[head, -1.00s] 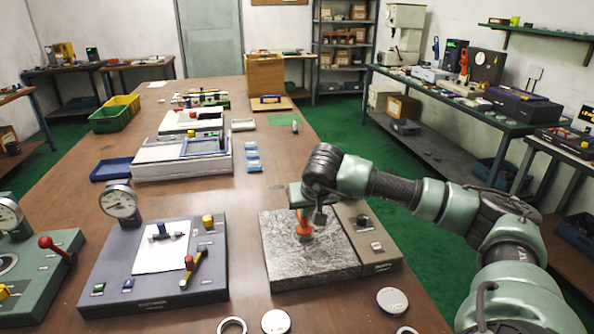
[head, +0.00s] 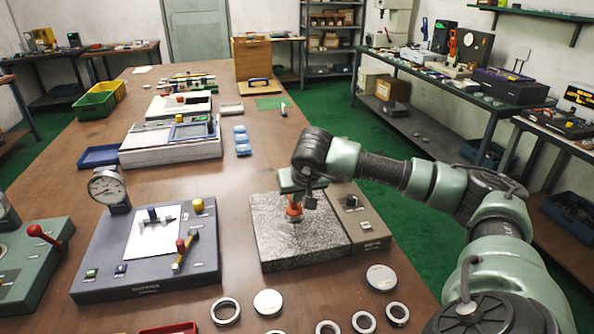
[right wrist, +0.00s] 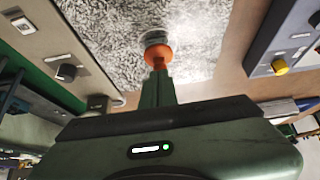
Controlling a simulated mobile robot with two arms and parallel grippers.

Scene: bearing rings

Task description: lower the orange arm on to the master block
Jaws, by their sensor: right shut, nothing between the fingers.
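The orange arm (head: 295,211) is a small orange piece standing over the speckled grey granite plate (head: 268,243). In the right wrist view the orange piece (right wrist: 158,54) sits right above a short pale round block (right wrist: 154,37), which looks like the master block; I cannot tell whether they touch. My right gripper (head: 297,193) is directly above the orange arm and hides its top. In the right wrist view the gripper fingers (right wrist: 158,82) are closed together, with their tips at the orange piece. My left gripper is not in view.
A beige panel with a black knob (head: 351,201) adjoins the plate's right side. A grey dial-gauge station (head: 200,258) stands to the left. Several rings and discs, including a pale disc (head: 268,302), lie in front. Bare table separates the station and the plate.

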